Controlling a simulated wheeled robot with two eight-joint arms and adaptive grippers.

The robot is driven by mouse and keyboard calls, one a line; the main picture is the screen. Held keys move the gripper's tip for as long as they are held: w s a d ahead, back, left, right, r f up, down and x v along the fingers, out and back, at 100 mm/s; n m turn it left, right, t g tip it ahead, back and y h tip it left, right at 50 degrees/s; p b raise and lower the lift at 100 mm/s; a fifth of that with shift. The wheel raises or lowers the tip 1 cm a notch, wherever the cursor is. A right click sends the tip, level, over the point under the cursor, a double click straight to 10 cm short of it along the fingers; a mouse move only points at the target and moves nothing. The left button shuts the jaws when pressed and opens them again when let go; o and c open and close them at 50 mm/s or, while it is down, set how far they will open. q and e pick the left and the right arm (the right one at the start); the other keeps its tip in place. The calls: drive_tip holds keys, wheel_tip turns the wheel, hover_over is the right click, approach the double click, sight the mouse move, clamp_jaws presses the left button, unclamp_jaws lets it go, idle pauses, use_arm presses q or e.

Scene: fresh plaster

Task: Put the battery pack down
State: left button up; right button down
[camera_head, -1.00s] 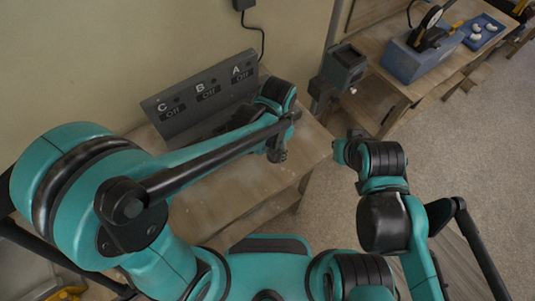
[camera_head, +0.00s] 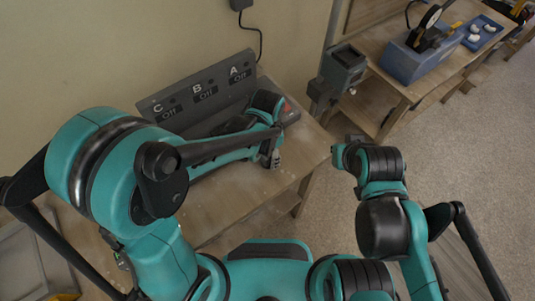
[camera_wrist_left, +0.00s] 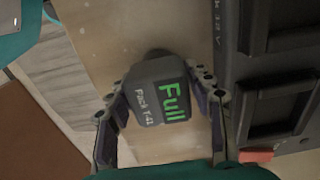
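The battery pack (camera_wrist_left: 163,92) is a dark grey block with a green "Full" and the label "Pack T-41". In the left wrist view it sits between the fingers of my left gripper (camera_wrist_left: 157,82), which appear closed against its two sides. The charger (camera_head: 205,92) is a dark panel with bays C, B and A, each showing "Off". Its empty-looking bays (camera_wrist_left: 280,115) lie right of the pack in the wrist view.
The wooden bench (camera_head: 235,200) has bare room in front of the charger. A grey box-shaped device (camera_head: 345,65) stands off its right end. Farther right, another table holds a blue case (camera_head: 420,58) and a blue tray (camera_head: 482,32). A grey bin (camera_head: 30,260) is at lower left.

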use_arm(q)
drive_tip(key=shift+o, duration=0.3)
drive_tip(key=shift+r, duration=0.1)
drive_tip(key=shift+r+p, duration=0.25)
drive_tip(key=shift+p, duration=0.05)
wheel_tip(320, 180, up, 12)
drive_tip(key=p, duration=0.3)
drive_tip(key=shift+f, duration=0.15)
drive_tip(key=shift+a+r, duration=0.2)
drive_tip(key=shift+a, duration=0.15)
drive_tip(key=s+a+r+n+t, duration=0.2)
drive_tip(key=a+n, duration=0.3)
drive_tip(key=a, duration=0.3)
drive_tip(key=s+a+r+n+t, duration=0.2)
drive_tip(key=a+n+t, duration=0.3)
drive_tip(key=a, duration=0.4)
drive_tip(key=shift+s+r+n, duration=0.35)
drive_tip(key=shift+s+n, duration=0.05)
drive_tip(key=shift+s, duration=0.35)
drive_tip(key=shift+d+f, duration=0.1)
wheel_tip(320, 180, down, 8)
drive_tip(key=b, duration=0.8)
